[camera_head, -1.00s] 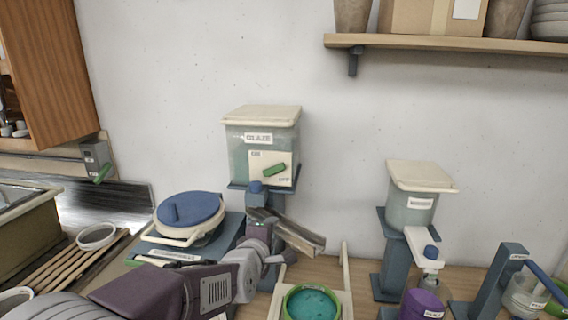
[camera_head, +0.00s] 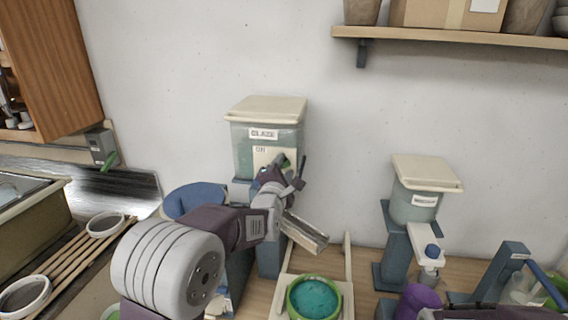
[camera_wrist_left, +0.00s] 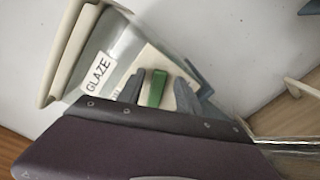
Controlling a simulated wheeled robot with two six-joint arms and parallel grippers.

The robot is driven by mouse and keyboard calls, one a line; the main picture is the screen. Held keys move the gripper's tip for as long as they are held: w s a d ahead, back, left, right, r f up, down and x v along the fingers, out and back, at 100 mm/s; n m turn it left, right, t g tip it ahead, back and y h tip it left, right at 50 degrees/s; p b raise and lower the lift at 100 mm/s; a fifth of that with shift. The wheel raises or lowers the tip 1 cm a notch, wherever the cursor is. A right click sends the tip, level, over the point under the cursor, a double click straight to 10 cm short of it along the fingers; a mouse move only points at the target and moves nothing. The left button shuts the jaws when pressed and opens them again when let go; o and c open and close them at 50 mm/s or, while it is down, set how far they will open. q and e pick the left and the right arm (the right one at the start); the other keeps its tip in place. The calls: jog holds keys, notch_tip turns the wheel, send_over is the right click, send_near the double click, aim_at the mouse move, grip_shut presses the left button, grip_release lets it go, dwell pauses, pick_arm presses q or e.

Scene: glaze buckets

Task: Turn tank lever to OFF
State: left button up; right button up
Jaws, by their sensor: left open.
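The glaze tank (camera_head: 267,110) is a clear teal box with a cream lid and a GLAZE label, on a blue-grey stand by the wall. Its front has a pale panel marked ON, mostly behind my gripper in the head view. The green lever (camera_wrist_left: 157,88) stands between my left gripper's fingers in the left wrist view, with gaps visible on both sides. My left gripper (camera_head: 287,171) is open at the panel and also shows in the wrist view (camera_wrist_left: 158,92). The OFF mark is hidden. My right gripper is not in view.
A metal chute (camera_head: 304,234) sits below the tank, above a green-rimmed bowl of teal glaze (camera_head: 314,298). A smaller tank (camera_head: 416,205) stands right. A wooden shelf (camera_head: 450,38) hangs above. A blue lid (camera_head: 190,199) and slatted rack (camera_head: 72,258) lie left.

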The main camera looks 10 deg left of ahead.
pick_arm(q)
jog(key=shift+s+r, duration=0.15)
jog(key=shift+s, duration=0.1)
grip_shut()
jog(key=shift+f+b, duration=0.25)
jog(key=shift+b, duration=0.15)
jog(key=m+b, duration=0.1)
jog(key=b, duration=0.1)
jog(key=f+m+b, duration=0.1)
jog(key=m, duration=0.1)
jog(key=m+b, duration=0.2)
jog(key=shift+d+f+b, duration=0.25)
jog(key=shift+f+b, duration=0.05)
jog(key=shift+f, duration=0.05)
grip_release()
jog(key=shift+w, duration=0.1)
